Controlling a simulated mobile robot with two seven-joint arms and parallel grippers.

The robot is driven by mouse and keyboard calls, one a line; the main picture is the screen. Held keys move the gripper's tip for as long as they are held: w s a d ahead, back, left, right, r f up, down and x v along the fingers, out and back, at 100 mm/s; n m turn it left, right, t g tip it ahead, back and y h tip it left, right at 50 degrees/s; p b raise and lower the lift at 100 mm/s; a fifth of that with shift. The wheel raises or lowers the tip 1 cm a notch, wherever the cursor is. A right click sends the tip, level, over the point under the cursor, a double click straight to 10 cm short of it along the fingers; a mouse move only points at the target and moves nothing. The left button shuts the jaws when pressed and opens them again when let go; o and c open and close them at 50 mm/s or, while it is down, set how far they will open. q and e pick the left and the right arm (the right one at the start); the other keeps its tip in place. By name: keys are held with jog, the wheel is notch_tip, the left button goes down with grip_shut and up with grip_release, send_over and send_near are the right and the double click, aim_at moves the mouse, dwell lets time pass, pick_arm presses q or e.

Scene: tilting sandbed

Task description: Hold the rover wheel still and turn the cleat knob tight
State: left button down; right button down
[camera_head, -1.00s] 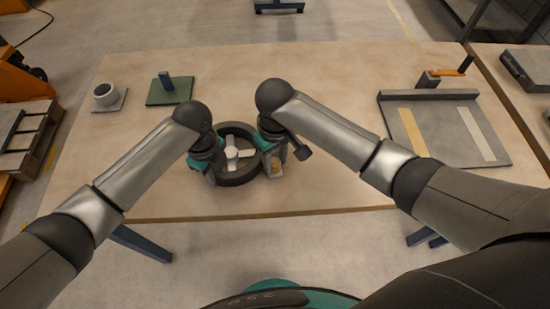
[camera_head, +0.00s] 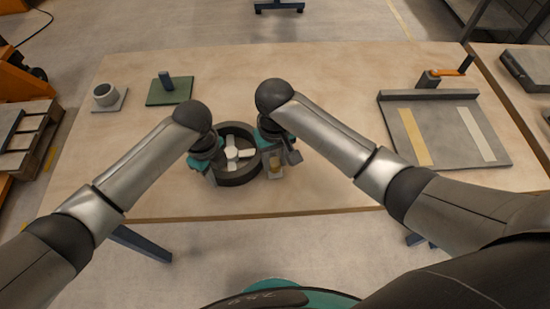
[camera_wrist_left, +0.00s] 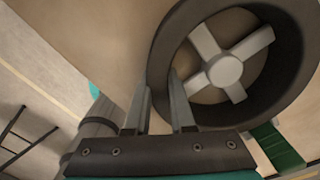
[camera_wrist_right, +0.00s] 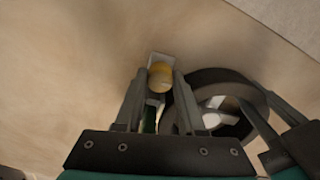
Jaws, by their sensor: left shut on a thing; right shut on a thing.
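The rover wheel (camera_head: 222,177) is a dark ring with a white spoked hub, lying on the table; it also shows in the left wrist view (camera_wrist_left: 292,88) and the right wrist view (camera_wrist_right: 207,76). My left gripper (camera_head: 212,178) is at its left rim; in the left wrist view its fingers (camera_wrist_left: 160,82) stand one on each side of the rim wall, shut on it. The yellow cleat knob (camera_wrist_right: 160,76) is just right of the wheel, on a pale block. My right gripper (camera_wrist_right: 158,78) is shut on the knob, its fingers at the knob's two sides. The head view shows the knob (camera_head: 275,171) partly hidden.
A grey tray with yellow and white strips (camera_head: 445,130) lies at the right. The table's front edge is close.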

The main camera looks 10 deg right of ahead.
jog(key=m, duration=0.5)
jog(key=shift+a+m, duration=0.1)
jog(key=shift+m, duration=0.3)
dwell(0.4)
jog(key=c, duration=0.5)
grip_release()
